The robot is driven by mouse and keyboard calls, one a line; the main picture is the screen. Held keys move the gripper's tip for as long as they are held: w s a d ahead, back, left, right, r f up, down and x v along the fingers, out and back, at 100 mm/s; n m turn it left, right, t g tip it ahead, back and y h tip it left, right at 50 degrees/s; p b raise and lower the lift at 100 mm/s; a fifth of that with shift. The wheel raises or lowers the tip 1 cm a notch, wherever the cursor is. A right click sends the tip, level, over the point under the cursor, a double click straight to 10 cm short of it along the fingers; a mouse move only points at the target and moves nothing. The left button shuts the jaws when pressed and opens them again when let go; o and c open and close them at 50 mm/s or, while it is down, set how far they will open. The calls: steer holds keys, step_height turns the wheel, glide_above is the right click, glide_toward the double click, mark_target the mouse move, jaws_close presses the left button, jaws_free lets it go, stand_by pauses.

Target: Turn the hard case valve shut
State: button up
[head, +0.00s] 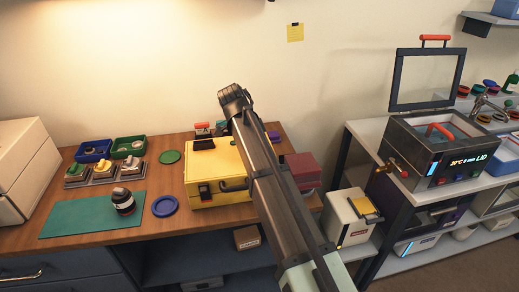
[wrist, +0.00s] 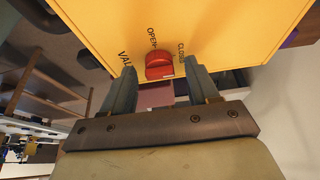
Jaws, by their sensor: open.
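The yellow hard case (head: 213,170) stands on the wooden bench in the head view, partly hidden by my arm. In the wrist view, one face of the case (wrist: 215,20) fills the upper part. The red valve knob (wrist: 159,62) sticks out from that face, below black lettering that reads OPEN and CLOSE, with a partly cut-off word at the left. My gripper (wrist: 160,71) is open, with one finger on each side of the knob. Gaps show between the knob and both fingers. I cannot tell which label the knob points at. The knob and my fingers are hidden in the head view.
A dark red box (head: 302,168) stands just right of the case. A blue lid (head: 165,206), a green mat (head: 80,215) and a black lens (head: 123,202) lie to its left. A shelf rack (head: 370,135) with a grey box stands further right, across a gap.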

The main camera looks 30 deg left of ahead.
steer(key=shift+r, duration=0.1)
steer(key=v, duration=1.3)
steer(key=shift+s+r, duration=0.2)
steer(key=shift+r, duration=0.05)
steer(key=shift+a, duration=0.1)
